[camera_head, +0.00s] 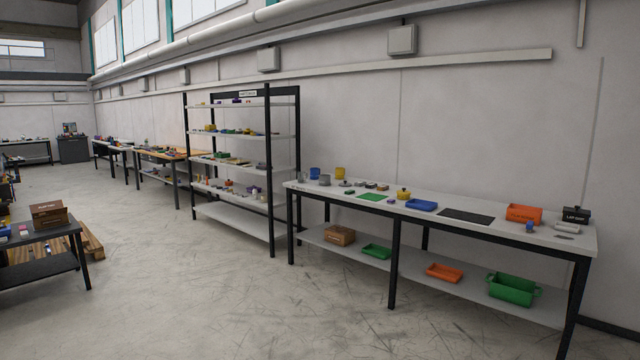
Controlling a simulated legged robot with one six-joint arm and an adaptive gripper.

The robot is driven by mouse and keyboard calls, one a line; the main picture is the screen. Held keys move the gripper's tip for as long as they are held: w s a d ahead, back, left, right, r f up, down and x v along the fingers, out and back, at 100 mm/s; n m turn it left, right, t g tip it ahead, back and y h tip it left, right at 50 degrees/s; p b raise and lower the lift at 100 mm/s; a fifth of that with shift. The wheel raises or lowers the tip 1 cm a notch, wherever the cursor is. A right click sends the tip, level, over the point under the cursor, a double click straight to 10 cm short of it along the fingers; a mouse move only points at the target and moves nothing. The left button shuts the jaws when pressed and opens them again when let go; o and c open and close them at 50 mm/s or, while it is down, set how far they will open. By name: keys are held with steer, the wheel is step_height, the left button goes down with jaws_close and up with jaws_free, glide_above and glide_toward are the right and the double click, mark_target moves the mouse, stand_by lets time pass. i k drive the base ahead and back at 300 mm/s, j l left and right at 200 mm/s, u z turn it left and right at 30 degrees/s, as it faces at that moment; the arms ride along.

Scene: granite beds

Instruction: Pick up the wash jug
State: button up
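I cannot tell for sure which thing is the wash jug. At the left end of the long white-topped bench (470,213) stand a blue upright vessel (314,172), a yellow upright vessel (340,173) and a small grey one (324,180). They are too small here to show a spout or handle clearly. A yellow lidded pot (403,194) stands near the middle of the same bench. My gripper is not in view.
The bench also holds a blue tray (421,205), a black mat (466,216) and an orange bin (524,213). Its lower shelf carries a green tub (513,288). A tall shelf rack (269,170) adjoins its left end. The floor (230,300) in front is clear.

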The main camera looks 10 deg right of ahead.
mark_target(301, 175)
steer(key=i, duration=6.85)
steer(key=i+z, duration=0.25)
steer(key=i, duration=0.25)
steer(key=i+z, duration=0.3)
steer(key=i, duration=0.2)
steer(key=i+j+z, duration=0.25)
steer(key=i, duration=0.25)
steer(key=i+j+z, duration=0.25)
steer(key=i, duration=0.2)
